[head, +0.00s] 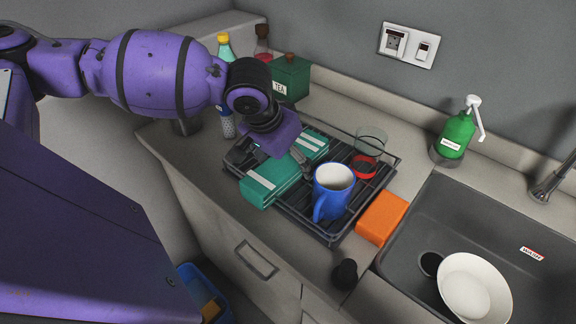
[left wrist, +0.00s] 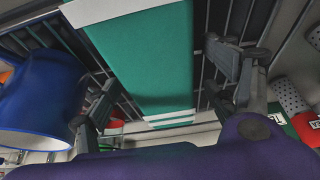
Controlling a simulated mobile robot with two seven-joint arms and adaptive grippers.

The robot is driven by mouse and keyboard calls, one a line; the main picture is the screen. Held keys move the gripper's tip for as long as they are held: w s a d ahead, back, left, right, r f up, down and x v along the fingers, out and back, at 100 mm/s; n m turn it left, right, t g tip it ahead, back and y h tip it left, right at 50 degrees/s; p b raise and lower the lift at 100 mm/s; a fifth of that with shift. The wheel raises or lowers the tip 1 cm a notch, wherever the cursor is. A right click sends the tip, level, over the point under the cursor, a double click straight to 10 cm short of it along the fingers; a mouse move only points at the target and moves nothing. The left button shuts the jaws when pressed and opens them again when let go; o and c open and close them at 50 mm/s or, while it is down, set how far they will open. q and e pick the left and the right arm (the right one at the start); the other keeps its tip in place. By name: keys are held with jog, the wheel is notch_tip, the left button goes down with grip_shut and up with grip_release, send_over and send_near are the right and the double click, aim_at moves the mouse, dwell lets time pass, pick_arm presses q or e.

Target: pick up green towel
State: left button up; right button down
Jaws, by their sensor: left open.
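The green towel (head: 268,182), folded flat with white stripes, lies on the dark wire dish rack (head: 322,236). My left gripper (head: 290,156) is above the towel in the head view and hides part of its middle. In the left wrist view the towel (left wrist: 150,62) runs between the two open fingers of my left gripper (left wrist: 165,92), one on each side of it. Nothing is held. I cannot tell whether the fingers touch the rack. My right gripper is not in view.
A blue mug (head: 330,195) and a clear glass (head: 368,145) stand on the rack, close to the towel. A green tea box (head: 290,80) and bottles stand behind. An orange sponge (head: 381,218) lies between rack and sink (head: 520,215). A soap dispenser (head: 457,135) stands at right.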

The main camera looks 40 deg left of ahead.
pick_arm(q)
jog(key=c, duration=1.4)
jog(key=shift+o, duration=0.2)
jog(key=shift+r, duration=0.15)
